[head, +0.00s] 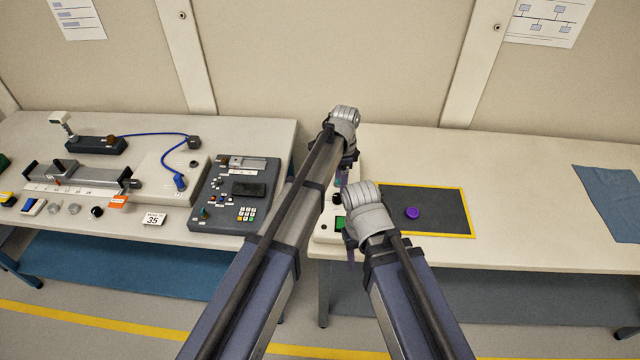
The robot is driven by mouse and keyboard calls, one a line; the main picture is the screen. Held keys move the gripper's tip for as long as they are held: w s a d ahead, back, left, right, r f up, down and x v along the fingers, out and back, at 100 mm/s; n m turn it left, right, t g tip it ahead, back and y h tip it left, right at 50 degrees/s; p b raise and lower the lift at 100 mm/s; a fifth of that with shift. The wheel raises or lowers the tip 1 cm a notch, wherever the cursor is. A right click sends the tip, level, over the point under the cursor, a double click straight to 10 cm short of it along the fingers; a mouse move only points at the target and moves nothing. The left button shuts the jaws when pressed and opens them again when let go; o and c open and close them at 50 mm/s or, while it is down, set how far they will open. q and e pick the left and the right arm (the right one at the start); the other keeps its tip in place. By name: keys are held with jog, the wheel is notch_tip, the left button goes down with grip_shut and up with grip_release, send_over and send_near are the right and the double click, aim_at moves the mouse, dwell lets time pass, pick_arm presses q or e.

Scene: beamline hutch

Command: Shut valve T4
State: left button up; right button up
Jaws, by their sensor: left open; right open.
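I cannot make out a valve marked T4; no label that small is readable. A white box (326,230) with a green patch and a dark round knob stands at the left end of the right table, largely hidden behind my arms. My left gripper (343,180) is over the back part of this box, pointing down, open. My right gripper (350,250) is lower in the picture, over the box's front right part, open. Its wrist hides much of the box. I see nothing held in either gripper, and whether either touches the box is unclear.
A dark mat (440,226) with a yellow border holds a purple disc (412,213). A blue cloth (612,195) lies far right. The right table's middle is clear.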

aim_at(338, 196)
pick_arm(q)
jog(key=shift+w+a+r, duration=0.1)
jog(key=shift+w+a, duration=0.25)
jog(key=shift+w, duration=0.3)
jog(key=shift+s+d+f+b, duration=0.1)
jog(key=shift+f+b, duration=0.9)
notch_tip(338, 196, down, 6)
jog(key=b, duration=0.6)
pick_arm(e)
notch_tip(338, 196, down, 8)
jog(key=shift+a+r, duration=0.15)
jog(key=shift+a, duration=0.2)
pick_arm(q)
jog(key=shift+r, duration=0.1)
pick_arm(e)
jog(key=shift+w, duration=0.1)
pick_arm(q)
grip_shut()
